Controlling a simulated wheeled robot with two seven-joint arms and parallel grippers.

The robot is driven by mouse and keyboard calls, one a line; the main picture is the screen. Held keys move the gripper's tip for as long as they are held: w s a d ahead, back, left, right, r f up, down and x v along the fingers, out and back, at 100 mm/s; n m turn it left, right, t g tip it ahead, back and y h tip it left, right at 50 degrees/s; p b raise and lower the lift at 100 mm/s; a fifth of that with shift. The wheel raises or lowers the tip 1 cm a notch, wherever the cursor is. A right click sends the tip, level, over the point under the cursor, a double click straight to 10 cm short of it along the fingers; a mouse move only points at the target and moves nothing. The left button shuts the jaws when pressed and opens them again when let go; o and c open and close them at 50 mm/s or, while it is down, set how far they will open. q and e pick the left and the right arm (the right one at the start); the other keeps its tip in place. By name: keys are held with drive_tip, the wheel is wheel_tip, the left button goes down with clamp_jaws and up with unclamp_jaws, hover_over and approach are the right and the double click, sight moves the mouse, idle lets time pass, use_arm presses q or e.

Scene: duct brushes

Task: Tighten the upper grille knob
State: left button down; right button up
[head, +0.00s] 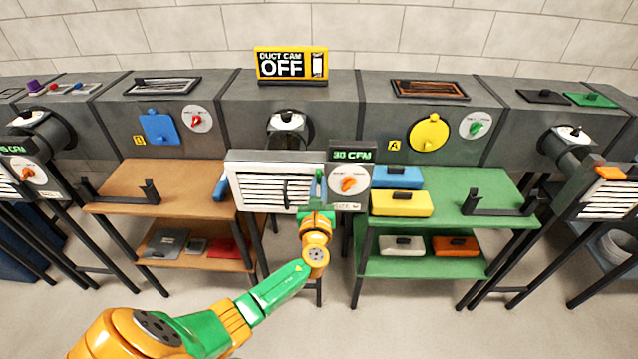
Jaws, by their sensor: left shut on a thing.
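A white slatted grille (262,184) covers the front of the middle duct unit, under the duct's round opening. My left gripper (318,184) reaches up to the right edge of the grille, beside the dial panel. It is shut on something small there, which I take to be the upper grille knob. The knob is hidden behind the fingers, so how tight it sits cannot be seen. A dark upright handle (286,193) stands on the grille left of the gripper. My right gripper is not in view.
A dial with an orange knob (348,184) and a "30 CFM" display (352,155) are close right of the gripper. A brown bench (185,180) stands left and a green bench (455,190) right, holding cases. A "DUCT CAM OFF" sign (291,66) stands on top.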

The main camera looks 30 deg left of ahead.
use_arm(q)
drive_tip(key=shift+r, duration=0.15)
idle(0.4)
drive_tip(key=c, duration=0.9)
unclamp_jaws()
drive_tip(key=v, duration=0.7)
drive_tip(key=shift+p, duration=0.3)
